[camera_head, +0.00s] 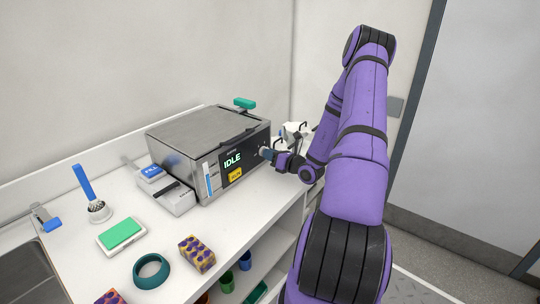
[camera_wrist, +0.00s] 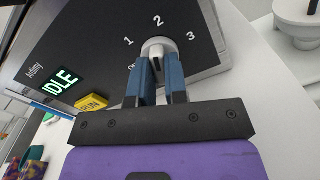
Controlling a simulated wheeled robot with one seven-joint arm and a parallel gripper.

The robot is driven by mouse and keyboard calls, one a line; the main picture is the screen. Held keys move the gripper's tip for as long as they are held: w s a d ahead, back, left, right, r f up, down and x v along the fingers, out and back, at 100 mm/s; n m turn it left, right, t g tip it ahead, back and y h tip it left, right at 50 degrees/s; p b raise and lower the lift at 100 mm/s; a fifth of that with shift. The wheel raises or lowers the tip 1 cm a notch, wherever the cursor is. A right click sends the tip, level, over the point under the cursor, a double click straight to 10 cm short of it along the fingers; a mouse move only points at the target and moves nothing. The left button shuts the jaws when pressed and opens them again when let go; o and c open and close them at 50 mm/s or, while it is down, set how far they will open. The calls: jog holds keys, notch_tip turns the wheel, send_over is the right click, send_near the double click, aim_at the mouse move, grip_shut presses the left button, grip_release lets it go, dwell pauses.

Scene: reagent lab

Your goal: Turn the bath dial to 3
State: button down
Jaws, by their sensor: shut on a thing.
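The bath (camera_head: 202,137) is a grey metal box on the white counter, its dark front panel facing right and toward me. The bath dial (camera_wrist: 157,48) is a pale round knob with a dark pointer bar, on that panel in the wrist view. The marks 1, 2 and 3 (camera_wrist: 190,37) run around it from left to right. My gripper (camera_wrist: 160,62) is shut on the dial, a blue finger on each side of it. The fingers partly hide the dial and the lower-left label. I cannot tell exactly which mark the pointer faces. In the head view my gripper (camera_head: 266,153) meets the panel's right part.
The panel has a green IDLE display (camera_wrist: 61,82) and a yellow RUN button (camera_wrist: 91,103). A green sponge block (camera_head: 121,233), a teal ring (camera_head: 151,271), a patterned block (camera_head: 196,254) and a blue-handled brush (camera_head: 90,195) stand on the counter. White equipment (camera_head: 295,130) stands behind my gripper.

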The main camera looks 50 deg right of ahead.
jog(key=m, duration=0.6)
jog(key=shift+s+f+m, duration=0.1)
jog(key=shift+m, duration=0.2)
jog(key=m, duration=0.6)
jog(key=shift+m, duration=0.6)
jog(key=c, duration=1.1)
grip_release()
jog(key=shift+c, duration=0.2)
jog(key=s, duration=1)
jog(key=shift+s+d, duration=0.35)
jog(key=shift+d, duration=0.05)
